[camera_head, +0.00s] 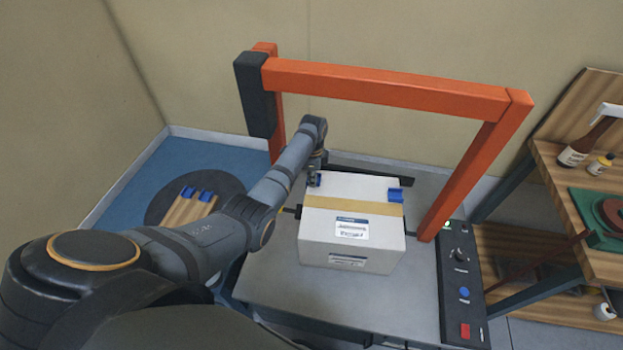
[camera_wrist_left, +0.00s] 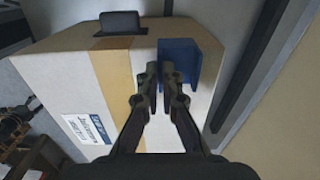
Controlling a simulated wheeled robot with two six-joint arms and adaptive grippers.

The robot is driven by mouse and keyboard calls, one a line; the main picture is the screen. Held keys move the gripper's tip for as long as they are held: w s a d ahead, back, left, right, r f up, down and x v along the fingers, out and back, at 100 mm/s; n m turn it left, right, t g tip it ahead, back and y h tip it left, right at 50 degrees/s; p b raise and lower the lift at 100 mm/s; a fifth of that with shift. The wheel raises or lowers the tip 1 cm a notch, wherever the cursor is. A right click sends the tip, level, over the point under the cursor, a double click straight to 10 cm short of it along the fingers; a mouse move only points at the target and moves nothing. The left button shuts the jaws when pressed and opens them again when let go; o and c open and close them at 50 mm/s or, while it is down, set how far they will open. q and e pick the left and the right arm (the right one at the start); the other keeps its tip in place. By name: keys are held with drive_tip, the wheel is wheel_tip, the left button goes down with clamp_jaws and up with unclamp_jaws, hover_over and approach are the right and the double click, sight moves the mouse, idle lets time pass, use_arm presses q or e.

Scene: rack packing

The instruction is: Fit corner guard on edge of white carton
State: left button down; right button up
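The white carton (camera_head: 325,255) stands on the grey machine table (camera_head: 275,285), with a tan tape band and label; it also fills much of the left wrist view (camera_wrist_left: 60,80). My left gripper (camera_head: 315,179) is at its far left top edge. In the left wrist view the finger pair (camera_wrist_left: 161,72) is nearly together, at the side of a blue corner guard (camera_wrist_left: 183,60) over the carton's end edge. The tips hide whether the guard is fully seated. A second blue corner guard (camera_head: 395,194) sits on the right top edge. My right gripper is out of view.
An orange arch (camera_head: 390,86) spans over the table behind the carton. Two blue guards (camera_head: 197,193) lie on wooden boards at the left. A control panel (camera_head: 460,280) is at the right, beside a wooden bench (camera_head: 560,185) with bottles.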

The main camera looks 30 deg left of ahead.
use_arm(q)
drive_tip(key=c, duration=1.4)
unclamp_jaws()
drive_tip(key=shift+c, duration=0.2)
